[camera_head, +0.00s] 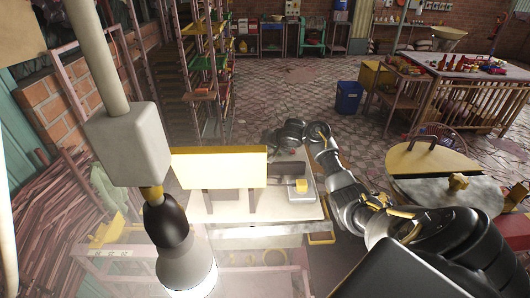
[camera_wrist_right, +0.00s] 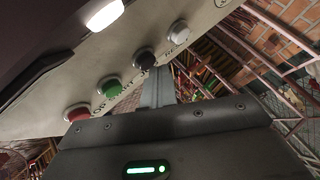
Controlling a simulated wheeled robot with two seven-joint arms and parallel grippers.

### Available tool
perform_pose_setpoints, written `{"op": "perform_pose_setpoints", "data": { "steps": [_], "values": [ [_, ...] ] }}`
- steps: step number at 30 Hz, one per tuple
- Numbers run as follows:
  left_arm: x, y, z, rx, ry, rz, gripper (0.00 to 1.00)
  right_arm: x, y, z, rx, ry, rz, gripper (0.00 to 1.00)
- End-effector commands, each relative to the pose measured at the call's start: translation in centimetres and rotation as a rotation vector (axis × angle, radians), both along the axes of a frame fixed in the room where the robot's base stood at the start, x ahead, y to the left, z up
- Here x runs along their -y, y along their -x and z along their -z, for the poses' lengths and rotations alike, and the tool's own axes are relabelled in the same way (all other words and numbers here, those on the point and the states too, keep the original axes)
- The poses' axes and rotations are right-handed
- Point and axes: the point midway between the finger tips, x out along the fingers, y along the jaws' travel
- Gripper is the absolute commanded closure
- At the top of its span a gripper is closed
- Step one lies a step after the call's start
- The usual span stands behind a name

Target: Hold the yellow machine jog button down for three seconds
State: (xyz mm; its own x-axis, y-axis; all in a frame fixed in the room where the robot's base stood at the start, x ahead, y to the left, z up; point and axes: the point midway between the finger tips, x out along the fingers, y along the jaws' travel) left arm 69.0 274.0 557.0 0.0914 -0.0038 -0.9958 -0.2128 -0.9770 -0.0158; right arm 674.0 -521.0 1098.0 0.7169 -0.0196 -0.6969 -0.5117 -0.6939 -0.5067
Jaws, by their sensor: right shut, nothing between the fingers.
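The yellow machine (camera_head: 218,152) stands ahead in the head view, with a pale work surface below its yellow top. In the right wrist view a light grey control panel (camera_wrist_right: 62,107) carries a row of buttons: red (camera_wrist_right: 77,112), green (camera_wrist_right: 109,86), black (camera_wrist_right: 145,57) and white (camera_wrist_right: 179,34). The small lettering is too blurred to tell which is jog. My right gripper (camera_wrist_right: 161,78) is shut and empty, its fingers close beside the black button. I cannot tell whether they touch it. In the head view my right arm reaches around the machine's far right side. My left gripper is not in view.
A hanging lamp (camera_head: 180,245) blocks part of the left foreground. A blue bin (camera_head: 349,97) stands on the open paved floor behind. Racks (camera_head: 207,60) and sticks line the left.

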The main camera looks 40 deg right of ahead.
Motion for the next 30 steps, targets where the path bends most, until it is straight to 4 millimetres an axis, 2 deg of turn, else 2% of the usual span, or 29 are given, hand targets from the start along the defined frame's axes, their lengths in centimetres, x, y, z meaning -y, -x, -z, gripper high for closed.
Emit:
{"op": "perform_pose_setpoints", "data": {
  "steps": [30],
  "values": [
    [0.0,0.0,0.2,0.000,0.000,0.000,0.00,0.0,0.0,1.1,-0.001,-0.001,-0.001,1.00]
  ]
}}
